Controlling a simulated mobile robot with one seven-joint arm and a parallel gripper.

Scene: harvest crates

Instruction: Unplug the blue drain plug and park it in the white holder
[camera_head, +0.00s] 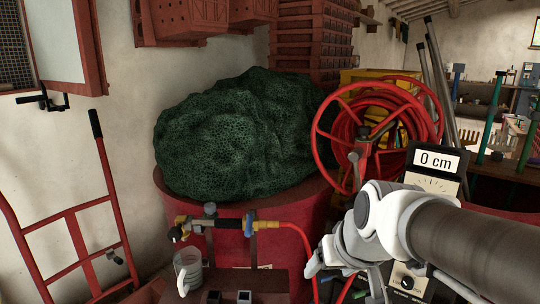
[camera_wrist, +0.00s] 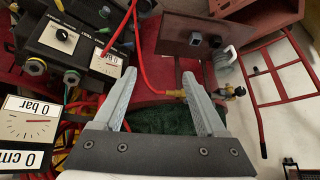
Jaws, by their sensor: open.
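My gripper (camera_wrist: 159,76) is open, its two grey fingers spread with nothing held between them. In the head view it is at the lower right, partly hidden by my own white wrist. A blue collar (camera_head: 249,224) shows on the brass pipe fitting in front of the red tub; I cannot tell whether it is the drain plug. I cannot make out a white holder for certain.
A red hose (camera_head: 300,232) runs from the fitting. A black gauge box (camera_wrist: 62,42) with cables stands left in the wrist view. A "0 cm" meter (camera_head: 436,161) is behind my arm. A dark green net (camera_head: 235,130) fills the tub; a red hand truck (camera_head: 75,225) stands left.

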